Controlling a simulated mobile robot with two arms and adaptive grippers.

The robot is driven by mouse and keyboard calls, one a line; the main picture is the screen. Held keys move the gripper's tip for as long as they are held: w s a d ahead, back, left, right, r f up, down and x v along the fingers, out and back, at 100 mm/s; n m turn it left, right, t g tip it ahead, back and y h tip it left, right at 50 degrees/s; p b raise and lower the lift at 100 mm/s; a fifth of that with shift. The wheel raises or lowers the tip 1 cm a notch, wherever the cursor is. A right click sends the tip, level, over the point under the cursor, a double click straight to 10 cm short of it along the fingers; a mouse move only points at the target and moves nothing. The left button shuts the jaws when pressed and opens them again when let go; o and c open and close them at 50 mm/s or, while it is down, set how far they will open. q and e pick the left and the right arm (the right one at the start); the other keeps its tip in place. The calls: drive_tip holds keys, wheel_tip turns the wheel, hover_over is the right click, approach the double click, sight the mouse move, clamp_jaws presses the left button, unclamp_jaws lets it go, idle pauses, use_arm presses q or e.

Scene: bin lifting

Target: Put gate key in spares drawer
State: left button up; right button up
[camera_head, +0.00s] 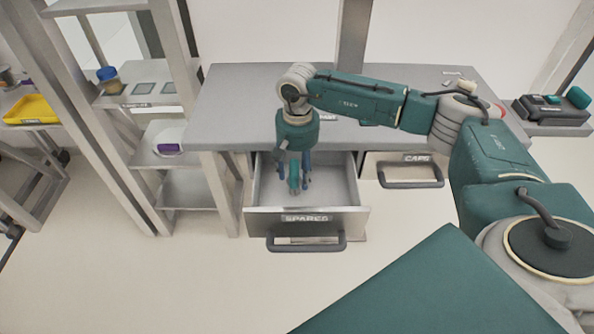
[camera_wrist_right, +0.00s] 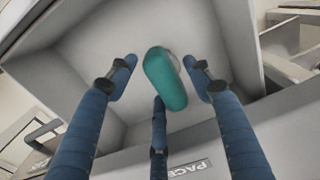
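The spares drawer (camera_head: 306,222) is pulled open under the grey bench, its label facing out. My right gripper (camera_head: 294,180) points down into it, its blue fingers spread. A teal rounded piece, which looks like the gate key (camera_head: 293,172), shows between the fingers. In the right wrist view the key (camera_wrist_right: 165,78) is over the pale drawer floor (camera_wrist_right: 100,45), with gaps between it and the spread fingers of the right gripper (camera_wrist_right: 160,82). I cannot tell whether it rests on the floor or is just above it. The left gripper is not in view.
The caps drawer (camera_head: 405,168) to the right is shut. The grey bench top (camera_head: 240,100) is mostly bare. A shelf rack (camera_head: 185,145) at left holds a jar and a white bowl; a yellow tray (camera_head: 28,109) is further left. A dark device (camera_head: 552,110) stands at right.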

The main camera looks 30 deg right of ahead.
drive_tip(key=shift+r, duration=0.1)
drive_tip(key=shift+r, duration=0.15)
wheel_tip(320, 180, up, 11)
drive_tip(key=b, duration=0.3)
drive_tip(key=shift+f+b, duration=0.2)
drive_tip(key=shift+b, duration=0.15)
drive_tip(key=shift+r, duration=0.65)
